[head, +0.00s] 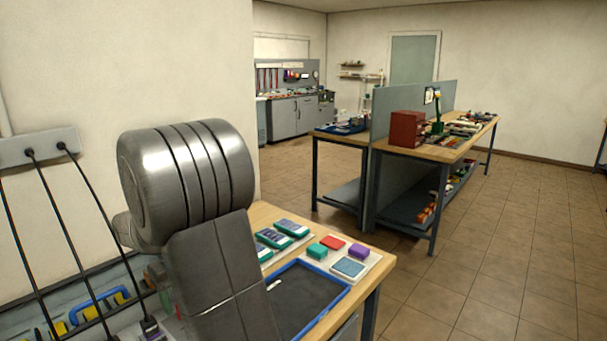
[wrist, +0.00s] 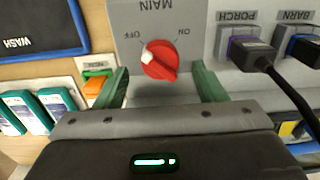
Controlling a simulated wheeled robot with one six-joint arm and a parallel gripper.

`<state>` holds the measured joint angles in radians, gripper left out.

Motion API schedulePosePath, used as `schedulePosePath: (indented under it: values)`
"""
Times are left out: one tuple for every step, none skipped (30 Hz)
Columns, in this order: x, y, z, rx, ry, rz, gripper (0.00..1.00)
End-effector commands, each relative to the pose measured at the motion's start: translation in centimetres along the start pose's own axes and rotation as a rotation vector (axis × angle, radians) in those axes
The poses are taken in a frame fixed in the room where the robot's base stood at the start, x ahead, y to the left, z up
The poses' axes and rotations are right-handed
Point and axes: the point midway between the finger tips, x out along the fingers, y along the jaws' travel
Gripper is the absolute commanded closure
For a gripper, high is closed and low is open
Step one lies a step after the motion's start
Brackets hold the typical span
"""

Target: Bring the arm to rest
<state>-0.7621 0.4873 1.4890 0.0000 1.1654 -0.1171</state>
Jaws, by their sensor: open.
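My gripper (wrist: 160,76) shows in the wrist view with its two green fingers apart and nothing held between them. A red rotary knob (wrist: 160,62) on a grey panel (wrist: 210,12) marked MAIN, OFF and ON appears between and just beyond the fingertips. The knob's white mark is on the side towards OFF. I cannot tell how far the fingers are from the panel. In the head view my grey arm links rise large at the left; the gripper is hidden there.
Right of the knob, plugs marked PORCH (wrist: 246,48) and BARN (wrist: 302,48) have dark cables close to the right finger. A blue-rimmed WASH tray (wrist: 82,28) and green-and-white packs (wrist: 55,106) lie left. In the head view, open floor (head: 500,270) extends right of the bench.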

Motion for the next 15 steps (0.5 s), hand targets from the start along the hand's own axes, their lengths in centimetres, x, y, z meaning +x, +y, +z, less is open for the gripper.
schedulePosePath:
  values:
    - [-1.1,0.0,-0.1,0.0,0.006,0.001,0.36]
    - [-1.7,0.0,-0.1,0.0,0.005,0.001,0.36]
    - [-2.5,0.0,-0.1,0.0,0.006,0.001,0.36]
    - [-3.1,0.0,-0.1,0.0,0.006,0.001,0.36]
    - [-3.7,0.0,-0.1,0.0,0.006,0.001,0.36]
    - [-4.5,0.0,-0.1,0.0,0.005,0.001,0.36]
    - [-5.1,0.0,-0.1,0.0,0.006,0.001,0.36]
    - [-5.7,0.0,-0.1,-0.001,0.005,0.001,0.36]
    - [-6.6,0.0,-0.1,-0.001,0.006,0.001,0.36]
    - [-7.2,0.0,-0.1,-0.001,0.006,0.001,0.36]
    - [-7.7,0.0,-0.1,-0.001,0.005,0.001,0.36]
    - [-8.6,0.0,-0.1,-0.001,0.005,0.001,0.36]
    - [-9.2,0.0,-0.1,-0.001,0.005,0.001,0.36]
    - [-9.8,0.0,-0.1,-0.001,0.005,0.001,0.36]
    - [-10.6,0.0,-0.1,-0.001,0.006,0.001,0.36]
